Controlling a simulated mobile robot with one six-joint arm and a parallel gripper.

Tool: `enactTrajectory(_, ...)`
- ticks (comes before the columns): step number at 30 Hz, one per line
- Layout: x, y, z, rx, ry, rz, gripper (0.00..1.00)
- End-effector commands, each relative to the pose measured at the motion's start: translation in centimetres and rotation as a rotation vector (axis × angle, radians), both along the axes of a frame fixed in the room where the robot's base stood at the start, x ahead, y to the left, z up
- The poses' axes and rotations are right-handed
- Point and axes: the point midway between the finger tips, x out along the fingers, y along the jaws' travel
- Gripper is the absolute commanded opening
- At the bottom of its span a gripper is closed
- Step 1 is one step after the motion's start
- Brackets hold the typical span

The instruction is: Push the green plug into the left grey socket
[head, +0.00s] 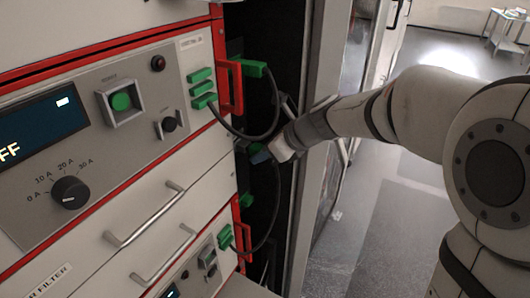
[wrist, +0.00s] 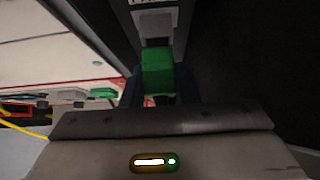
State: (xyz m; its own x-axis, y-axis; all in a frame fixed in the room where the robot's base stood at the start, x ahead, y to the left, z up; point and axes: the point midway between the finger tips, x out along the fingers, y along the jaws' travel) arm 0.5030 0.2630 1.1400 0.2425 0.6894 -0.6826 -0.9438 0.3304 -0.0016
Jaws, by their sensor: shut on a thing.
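The green plug (wrist: 158,72) is between the dark fingers of my gripper (wrist: 160,98) in the wrist view, and the gripper is shut on it. A grey socket (wrist: 154,20) lies straight ahead of the plug, with a short dark part between the two. I cannot tell whether the plug touches the socket or is partly in it. In the head view my gripper (head: 262,153) reaches in beside the rack's right edge. The plug is hard to make out there, and the grey sockets are not clearly visible.
Black cables with other green plugs (head: 254,69) hang close to my gripper. A red handle (head: 231,88) stands out from the instrument panel (head: 130,135). A cabinet post (head: 325,90) stands to the right. A yellow cable (wrist: 22,128) shows at left in the wrist view.

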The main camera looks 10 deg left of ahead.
Motion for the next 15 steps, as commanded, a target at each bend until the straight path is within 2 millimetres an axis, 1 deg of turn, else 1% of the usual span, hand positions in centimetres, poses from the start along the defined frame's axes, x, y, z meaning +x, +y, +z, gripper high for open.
enactTrajectory(15, 0.25, 0.77, 0.06, 0.001, 0.000, 0.001, 0.14)
